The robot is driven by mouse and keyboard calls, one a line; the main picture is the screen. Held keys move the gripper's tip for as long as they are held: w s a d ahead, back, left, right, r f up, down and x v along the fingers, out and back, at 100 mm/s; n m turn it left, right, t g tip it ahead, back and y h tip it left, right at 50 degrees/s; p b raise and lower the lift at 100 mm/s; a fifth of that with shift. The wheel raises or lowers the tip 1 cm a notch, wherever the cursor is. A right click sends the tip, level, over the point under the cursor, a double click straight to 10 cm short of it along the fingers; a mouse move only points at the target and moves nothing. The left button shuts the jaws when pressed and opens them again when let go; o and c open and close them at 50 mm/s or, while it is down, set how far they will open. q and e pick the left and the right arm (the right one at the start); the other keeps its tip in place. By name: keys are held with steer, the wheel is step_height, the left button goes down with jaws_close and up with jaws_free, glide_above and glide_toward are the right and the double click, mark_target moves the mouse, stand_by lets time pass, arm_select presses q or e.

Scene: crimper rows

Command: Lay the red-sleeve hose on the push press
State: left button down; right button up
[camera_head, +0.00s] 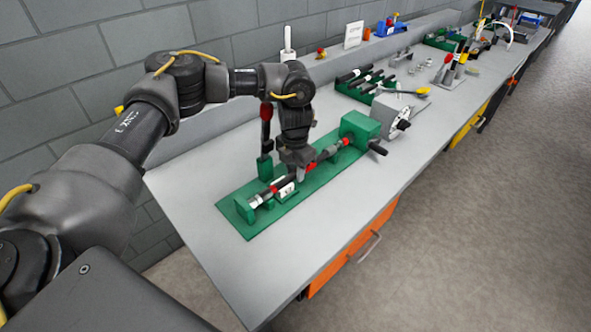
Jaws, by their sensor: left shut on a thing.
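The green push press (313,191) lies along the near bench, with a green end block at its front left, a larger green block at its back right and an upright red-handled lever. The red-sleeve hose (328,153), dark with red parts, lies lengthwise over the press. My left gripper (297,172) points down over the middle of the press and is shut on the hose. The fingers hide part of the hose, and I cannot tell whether it rests fully in the supports. My right gripper is out of view.
Behind the press stand a green tray (378,97) with dark hoses, a grey device (396,114) with a black dial and a yellow-ended tool (422,91). A grey wall runs along the left. The bench front is clear above an orange drawer (345,258).

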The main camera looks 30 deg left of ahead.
arm_select(q)
steer(key=shift+f, duration=0.1)
steer(key=c, duration=1.1)
jaws_free()
steer(key=shift+o, duration=0.2)
step_height(320, 180, up, 11)
steer(key=shift+f, duration=0.1)
